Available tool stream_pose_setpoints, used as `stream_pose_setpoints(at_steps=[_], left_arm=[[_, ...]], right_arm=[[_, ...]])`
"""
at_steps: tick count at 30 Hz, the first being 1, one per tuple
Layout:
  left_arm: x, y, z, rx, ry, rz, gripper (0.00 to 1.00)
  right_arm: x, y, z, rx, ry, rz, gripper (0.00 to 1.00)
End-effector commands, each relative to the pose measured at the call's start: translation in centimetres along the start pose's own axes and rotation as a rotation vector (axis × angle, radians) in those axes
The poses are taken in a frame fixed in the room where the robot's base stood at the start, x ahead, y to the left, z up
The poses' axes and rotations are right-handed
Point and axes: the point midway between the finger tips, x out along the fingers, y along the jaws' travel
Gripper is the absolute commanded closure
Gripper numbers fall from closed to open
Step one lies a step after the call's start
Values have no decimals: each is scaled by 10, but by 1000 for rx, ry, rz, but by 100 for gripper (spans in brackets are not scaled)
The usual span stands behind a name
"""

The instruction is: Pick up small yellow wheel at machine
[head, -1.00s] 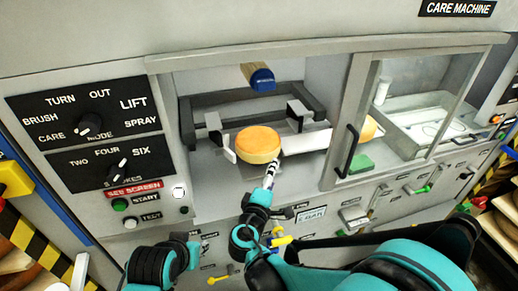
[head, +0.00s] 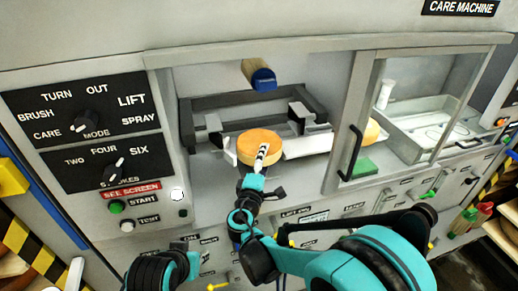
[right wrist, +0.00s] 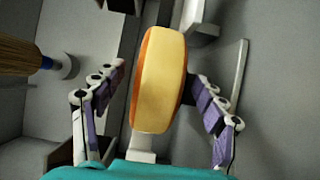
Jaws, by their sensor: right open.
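The small yellow wheel (head: 252,139), with an orange-tan face, sits in the machine's open bay between dark and white holders. In the right wrist view the wheel (right wrist: 158,78) stands between my finger rows, with its pale side toward the camera. My right gripper (head: 262,157) overlaps the wheel's front edge in the head view. The right gripper (right wrist: 155,100) is open, one finger row on each side of the wheel, with gaps showing. My left arm shows only in part at the bottom left; its gripper is out of view.
A blue-ended brush (head: 262,78) hangs above the wheel. A second yellow wheel (head: 371,131) is partly hidden by the window post (head: 350,125) at right. A green block (head: 362,168) lies on the ledge. The control panel (head: 85,130) is left of the bay.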

Motion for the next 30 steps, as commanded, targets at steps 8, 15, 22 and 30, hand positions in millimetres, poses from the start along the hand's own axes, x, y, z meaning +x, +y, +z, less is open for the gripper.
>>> stream_pose_setpoints(at_steps=[8,15,22,30], left_arm=[[0,0,0,0,0,0,68],[0,0,0,0,0,0,68],[-5,0,-3,0,0,0,68],[-24,0,-17,0,0,0,68]], right_arm=[[0,0,0,0,0,0,81],[0,1,0,-1,-1,1,100],[0,11,0,-1,-1,1,100],[-1,59,0,-1,-1,2,100]])
